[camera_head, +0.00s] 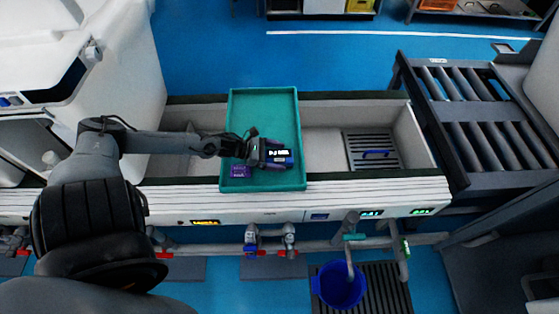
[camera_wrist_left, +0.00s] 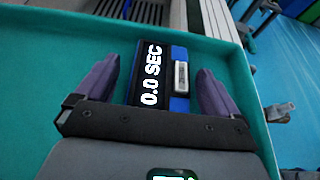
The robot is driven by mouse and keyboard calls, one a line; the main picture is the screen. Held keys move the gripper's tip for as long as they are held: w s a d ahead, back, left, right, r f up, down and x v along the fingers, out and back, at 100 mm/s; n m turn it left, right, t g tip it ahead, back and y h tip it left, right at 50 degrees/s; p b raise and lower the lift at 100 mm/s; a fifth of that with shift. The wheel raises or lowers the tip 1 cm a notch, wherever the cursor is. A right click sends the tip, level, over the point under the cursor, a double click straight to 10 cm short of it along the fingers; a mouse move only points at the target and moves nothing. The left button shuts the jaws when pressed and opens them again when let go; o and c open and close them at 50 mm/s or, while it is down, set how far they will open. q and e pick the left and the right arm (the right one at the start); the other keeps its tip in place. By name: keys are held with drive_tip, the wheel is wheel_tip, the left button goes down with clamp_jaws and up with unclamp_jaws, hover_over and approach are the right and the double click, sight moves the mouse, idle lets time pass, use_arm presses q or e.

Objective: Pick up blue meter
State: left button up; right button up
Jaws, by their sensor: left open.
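The blue meter (camera_head: 279,157) lies in a teal tray in the head view, near the tray's front right part. In the left wrist view the blue meter (camera_wrist_left: 162,76) has a dark face reading "0.0 SEC" and a small silver-grey part on its right side. My left gripper (camera_head: 268,155) reaches in from the left over the tray. In the left wrist view its purple fingers (camera_wrist_left: 158,80) stand apart on either side of the meter, with small gaps visible. The near end of the meter is hidden by the gripper body. My right gripper is not in view.
The teal tray (camera_head: 263,96) has raised walls and rests across a light trough (camera_head: 322,115). A roller conveyor (camera_head: 478,110) stands farther right.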

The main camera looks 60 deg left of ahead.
use_arm(q)
drive_tip(key=shift+w+d+f, duration=0.15)
drive_tip(key=shift+w, duration=0.1)
drive_tip(key=shift+c, duration=0.2)
drive_tip(key=c, duration=1.2)
drive_tip(key=shift+r, duration=0.2)
